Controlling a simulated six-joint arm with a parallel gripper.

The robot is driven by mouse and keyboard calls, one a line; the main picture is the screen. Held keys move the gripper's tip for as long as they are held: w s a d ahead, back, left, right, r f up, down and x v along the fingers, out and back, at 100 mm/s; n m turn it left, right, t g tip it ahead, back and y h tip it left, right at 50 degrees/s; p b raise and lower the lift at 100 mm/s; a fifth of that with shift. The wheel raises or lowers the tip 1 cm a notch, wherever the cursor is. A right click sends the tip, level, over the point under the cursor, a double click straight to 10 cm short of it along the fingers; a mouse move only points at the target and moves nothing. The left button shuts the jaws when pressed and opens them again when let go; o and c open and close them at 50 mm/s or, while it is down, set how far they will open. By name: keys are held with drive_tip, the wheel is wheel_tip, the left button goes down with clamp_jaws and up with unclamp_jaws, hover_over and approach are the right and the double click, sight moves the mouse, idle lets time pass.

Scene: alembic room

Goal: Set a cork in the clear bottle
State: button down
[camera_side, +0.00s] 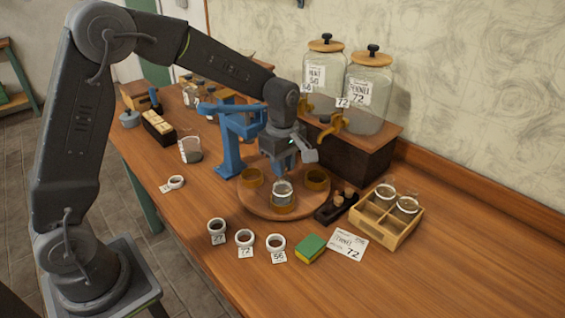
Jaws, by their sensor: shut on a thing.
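A clear glass bottle (283,196) with a pale band stands in the front amber ring of the round wooden turntable (258,205). My gripper (286,166) points down just above this bottle, over the turntable. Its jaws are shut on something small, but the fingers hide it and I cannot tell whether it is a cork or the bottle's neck. Corks (338,198) stand in a small dark holder (328,213) right of the turntable. Two other clear bottles (385,193) stand in the back compartments of a wooden crate (388,232).
Two large labelled jars with taps (368,92) stand on a dark stand behind. A blue press (230,135) rises left of my gripper. Numbered rings (245,237), a green-yellow sponge (311,249) and a "72" card (347,245) lie in front. The right front table is clear.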

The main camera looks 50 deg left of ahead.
drive_tip(key=c, duration=0.6)
unclamp_jaws()
drive_tip(key=shift+r, duration=3.5)
drive_tip(key=shift+s+r, duration=0.1)
drive_tip(key=shift+r, duration=0.05)
drive_tip(key=s+r+m+t, duration=0.1)
drive_tip(key=s+m+t, duration=0.1)
drive_tip(key=s+m, duration=0.4)
drive_tip(key=s+r+m+t, duration=0.1)
drive_tip(key=s+r+m, duration=0.1)
drive_tip(key=s+m, duration=0.4)
drive_tip(key=s+r+m+t, duration=0.2)
drive_tip(key=s+m, duration=0.4)
drive_tip(key=s, duration=0.5)
drive_tip(key=shift+d+r+t, duration=0.2)
drive_tip(key=shift+d+t, duration=0.05)
drive_tip(key=shift+t, duration=0.05)
